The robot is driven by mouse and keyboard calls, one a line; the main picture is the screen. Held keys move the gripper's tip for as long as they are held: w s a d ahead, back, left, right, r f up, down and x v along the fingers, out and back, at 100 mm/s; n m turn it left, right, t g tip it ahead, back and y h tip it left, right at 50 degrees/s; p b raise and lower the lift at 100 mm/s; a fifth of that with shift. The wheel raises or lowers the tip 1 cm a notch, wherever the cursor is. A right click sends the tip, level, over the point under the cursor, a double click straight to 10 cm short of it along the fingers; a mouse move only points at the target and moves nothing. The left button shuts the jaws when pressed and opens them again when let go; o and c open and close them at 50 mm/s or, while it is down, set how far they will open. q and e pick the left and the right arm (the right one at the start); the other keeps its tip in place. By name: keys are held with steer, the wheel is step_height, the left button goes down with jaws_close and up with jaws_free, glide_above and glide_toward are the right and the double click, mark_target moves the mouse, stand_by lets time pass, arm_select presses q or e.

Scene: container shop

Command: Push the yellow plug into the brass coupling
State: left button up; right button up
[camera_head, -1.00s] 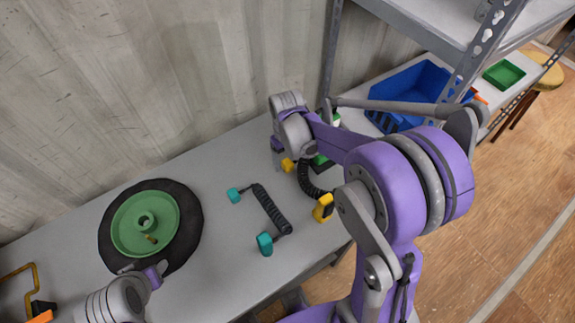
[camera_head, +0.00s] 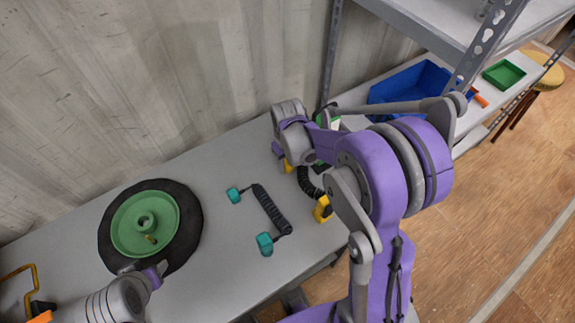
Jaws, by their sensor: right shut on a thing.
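My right gripper (camera_head: 281,156) points down over the back of the grey table and is shut at a yellow end (camera_head: 288,166) of a black coiled cable, taken as the plug. The fingers cover part of it. The cable's other yellow end (camera_head: 321,211) shows at the table's front edge, partly behind my arm. I cannot make out the brass coupling for certain; a small brass-coloured piece (camera_head: 151,239) shows on the green wheel hub at the left. My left gripper (camera_head: 150,272) is at the lower left beside the wheel, and its jaws are unclear.
A black tyre with a green hub (camera_head: 120,225) lies left on the table. A teal-ended coiled cable (camera_head: 270,208) lies mid-table. A green and black object is partly hidden behind my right arm. A blue crate (camera_head: 425,80) and a green tray (camera_head: 504,74) stand at the right.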

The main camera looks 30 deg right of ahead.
jaws_close()
step_height(320, 180, up, 10)
steer(key=shift+p, duration=0.35)
steer(key=shift+m, duration=0.4)
steer(key=w+a+f, duration=0.1)
steer(key=w+a, duration=0.1)
steer(key=w+a+f, duration=0.1)
steer(key=w+a, duration=0.1)
steer(key=w+a+f, duration=0.2)
steer(key=shift+a, duration=0.15)
steer(key=shift+w+a+f, duration=0.2)
steer(key=shift+a, duration=0.05)
steer(key=shift+s, duration=0.15)
